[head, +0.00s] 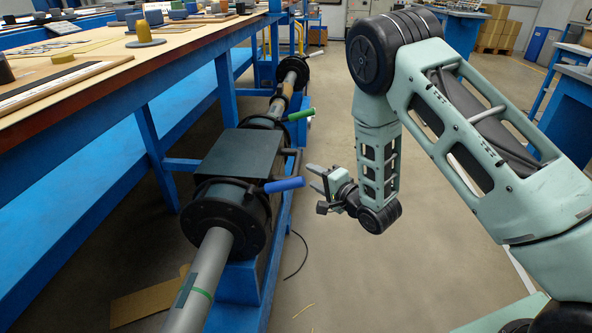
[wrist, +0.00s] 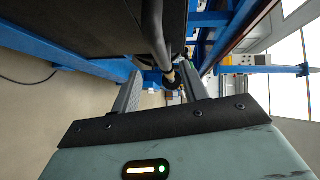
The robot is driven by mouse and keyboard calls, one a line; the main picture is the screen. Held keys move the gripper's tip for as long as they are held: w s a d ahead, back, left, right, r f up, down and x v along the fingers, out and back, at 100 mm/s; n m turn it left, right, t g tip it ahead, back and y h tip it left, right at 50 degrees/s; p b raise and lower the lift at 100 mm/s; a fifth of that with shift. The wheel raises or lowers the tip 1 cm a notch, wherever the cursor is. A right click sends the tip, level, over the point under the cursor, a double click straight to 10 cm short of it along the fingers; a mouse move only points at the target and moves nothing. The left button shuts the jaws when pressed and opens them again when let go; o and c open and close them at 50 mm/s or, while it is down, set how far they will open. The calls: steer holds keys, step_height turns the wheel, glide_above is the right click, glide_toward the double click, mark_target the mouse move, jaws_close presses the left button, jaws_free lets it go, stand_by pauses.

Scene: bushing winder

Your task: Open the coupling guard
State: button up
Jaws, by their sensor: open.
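The coupling guard is a dark box with a flat lid (head: 240,152), set over the grey shaft between black flanges; the lid looks shut. A dark bar handle (head: 291,160) is on its right side. My gripper (head: 311,178) is open and empty, just right of the guard, with its fingers pointing left towards it. In the wrist view a dark panel, probably the guard's side, fills the upper left. The curved dark bar (wrist: 154,35) comes down ahead of the space between my two fingers (wrist: 160,74). I cannot tell whether it lies between them.
A blue lever grip (head: 284,185) sticks out close to my gripper, and a green one (head: 300,115) farther back. The grey shaft (head: 206,265) runs along the blue bench (head: 100,60). A thin cable (head: 302,255) and cardboard (head: 148,302) lie on the floor.

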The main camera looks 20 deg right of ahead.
mark_target(296, 167)
steer(key=b+x, duration=0.1)
steer(key=x, duration=0.8)
jaws_close()
